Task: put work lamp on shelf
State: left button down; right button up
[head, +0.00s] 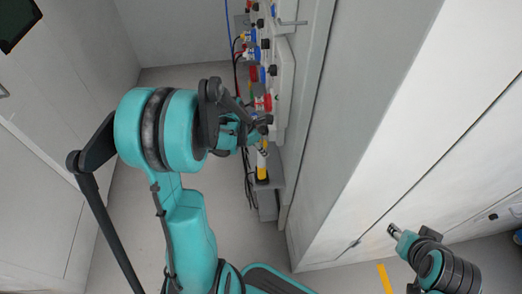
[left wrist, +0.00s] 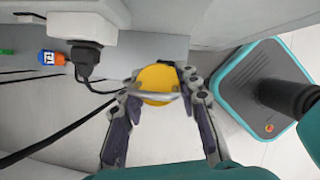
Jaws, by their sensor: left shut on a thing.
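The work lamp (head: 262,165) is yellow and white, at the panel's lower end in the head view. My left gripper (head: 258,138) is shut on it. In the left wrist view the lamp shows as a round yellow end (left wrist: 158,78) between the two fingers of that gripper (left wrist: 158,92). A grey ledge, which looks like the shelf (head: 276,178), is right beside the lamp; a grey surface (left wrist: 150,50) also lies behind it in the left wrist view. I cannot tell whether lamp and ledge touch. My right gripper (head: 394,231) is at the lower right, its jaw state unclear.
A control panel (head: 285,75) with coloured plugs, buttons and cables runs above the ledge. Black cables hang close to the left gripper; a black plug (left wrist: 87,60) is near it. A large white cabinet (head: 400,130) stands to the right. Grey floor (head: 230,230) is open below.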

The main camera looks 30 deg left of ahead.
pick_arm(q)
jog(key=shift+f, duration=0.35)
jog(key=c, duration=1.5)
grip_release()
jog(key=shift+f, duration=0.1)
jog(key=shift+c, duration=0.2)
jog(key=o, duration=0.4)
jog(key=shift+o, duration=0.2)
